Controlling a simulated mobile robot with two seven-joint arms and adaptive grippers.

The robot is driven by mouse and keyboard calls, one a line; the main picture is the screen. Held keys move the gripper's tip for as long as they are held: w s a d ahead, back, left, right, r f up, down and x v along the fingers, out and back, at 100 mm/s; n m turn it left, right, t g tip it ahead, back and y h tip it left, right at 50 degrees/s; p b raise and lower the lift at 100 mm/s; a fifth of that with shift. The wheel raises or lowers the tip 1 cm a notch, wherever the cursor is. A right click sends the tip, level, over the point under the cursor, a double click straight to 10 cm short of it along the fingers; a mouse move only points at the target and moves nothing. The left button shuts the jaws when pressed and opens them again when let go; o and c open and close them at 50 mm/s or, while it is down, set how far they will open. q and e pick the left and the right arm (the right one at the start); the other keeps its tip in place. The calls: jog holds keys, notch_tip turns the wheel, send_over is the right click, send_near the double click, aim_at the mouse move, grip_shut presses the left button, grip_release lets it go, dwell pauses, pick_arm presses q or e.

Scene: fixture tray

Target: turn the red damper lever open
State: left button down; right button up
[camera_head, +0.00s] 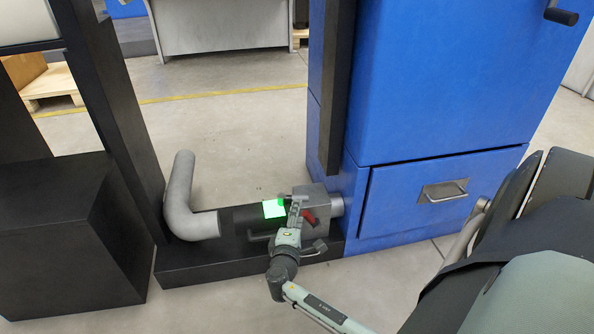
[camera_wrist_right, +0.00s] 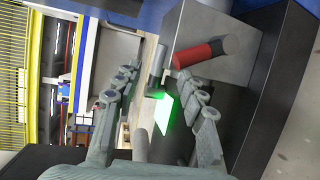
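The red damper lever (camera_head: 309,216) is a short red handle on the front of a grey metal box (camera_head: 324,202) low beside the blue cabinet. In the right wrist view the red lever (camera_wrist_right: 201,52) lies sideways across the grey box face, beyond the fingertips and above the right-hand finger. My right gripper (camera_head: 296,211) is at the box, just left of the lever in the head view. In the wrist view its fingers (camera_wrist_right: 158,76) are spread, with no object held between them. Whether a finger touches the lever cannot be told. My left gripper is not in view.
A bright green lit panel (camera_head: 273,209) sits on a dark cylinder left of the box. A grey bent pipe (camera_head: 180,205) rises farther left. The blue cabinet (camera_head: 440,100) stands at the right, with a handled drawer (camera_head: 443,190). A black frame (camera_head: 115,110) stands left.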

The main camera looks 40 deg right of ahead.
jog(key=shift+r, duration=0.95)
